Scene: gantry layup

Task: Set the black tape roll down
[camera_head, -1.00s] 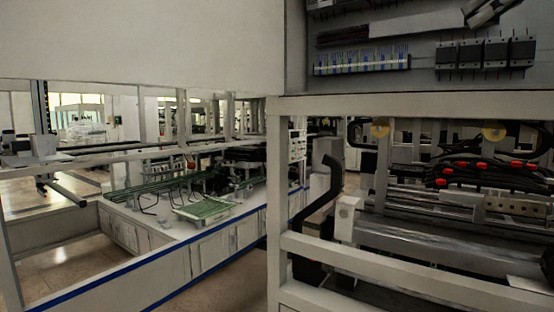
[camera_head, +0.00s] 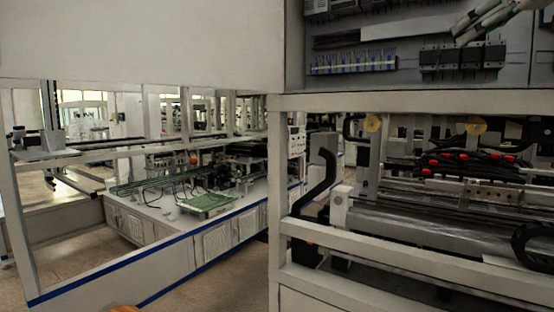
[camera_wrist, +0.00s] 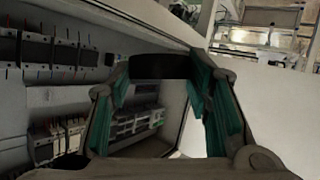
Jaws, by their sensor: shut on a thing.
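My gripper (camera_wrist: 158,72) shows in the wrist view, with grey fingers and teal inner pads. Its fingers are shut on a dark, flat-looking band, the black tape roll (camera_wrist: 160,65), which spans the gap between the fingertips. Only the roll's side shows, and its ring shape cannot be made out. The gripper is in front of an electrical cabinet, which fills the left of the wrist view. No tape roll can be picked out in the head view.
The cabinet's black switch blocks (camera_head: 462,59) sit at upper right in the head view, above a pale frame beam (camera_head: 400,103). Below is a machine with red-tipped black cables (camera_head: 470,163). A bench with a green tray (camera_head: 207,203) stands at left behind a blue-edged rail.

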